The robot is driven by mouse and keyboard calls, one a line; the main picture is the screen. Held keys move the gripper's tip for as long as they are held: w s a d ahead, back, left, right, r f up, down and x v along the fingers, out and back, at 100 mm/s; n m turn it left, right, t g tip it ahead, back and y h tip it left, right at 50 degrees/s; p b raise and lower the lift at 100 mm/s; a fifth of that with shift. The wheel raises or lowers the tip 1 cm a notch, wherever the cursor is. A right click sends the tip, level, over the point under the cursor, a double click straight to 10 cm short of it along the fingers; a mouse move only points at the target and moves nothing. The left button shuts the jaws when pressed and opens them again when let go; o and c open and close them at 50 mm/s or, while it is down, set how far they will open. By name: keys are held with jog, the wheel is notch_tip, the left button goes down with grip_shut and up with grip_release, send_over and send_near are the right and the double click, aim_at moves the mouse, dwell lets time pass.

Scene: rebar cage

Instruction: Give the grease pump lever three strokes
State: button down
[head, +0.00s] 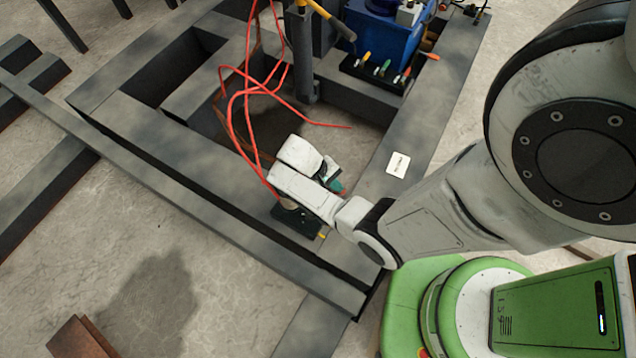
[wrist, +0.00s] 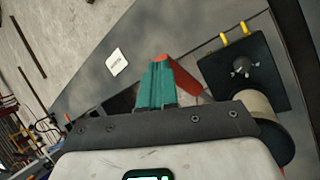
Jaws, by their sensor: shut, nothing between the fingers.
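My gripper (head: 331,173) reaches down over the near part of the dark steel frame; its teal fingers (wrist: 156,85) are shut with nothing between them. A red tapered piece (wrist: 184,77) shows right beside the fingertips; I cannot tell whether it touches them or whether it is the pump lever's grip. Beside the gripper is a black plate (wrist: 215,72) with a round fitting and two yellow pegs, next to a pale cylinder (wrist: 262,108). In the head view part of this black unit (head: 298,219) shows below my wrist.
Dark steel beams (head: 190,205) surround openings in the frame. Red hoses (head: 247,92) loop down left of my gripper. A blue box (head: 385,37) with several coloured levers stands at the back. A white label (head: 398,164) lies on the right beam.

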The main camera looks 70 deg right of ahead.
jog(key=shift+s+a+f, duration=0.15)
jog(key=shift+s+f, duration=0.3)
jog(key=shift+f, duration=0.15)
jog(key=shift+s+a+f+b, duration=0.1)
jog(key=shift+s+f+b, duration=0.25)
jog(key=shift+s+f, duration=0.1)
jog(key=shift+f, duration=0.1)
jog(key=shift+s+a+f, duration=0.1)
jog(key=shift+s+f, duration=0.3)
jog(key=shift+f, duration=0.05)
dwell(0.4)
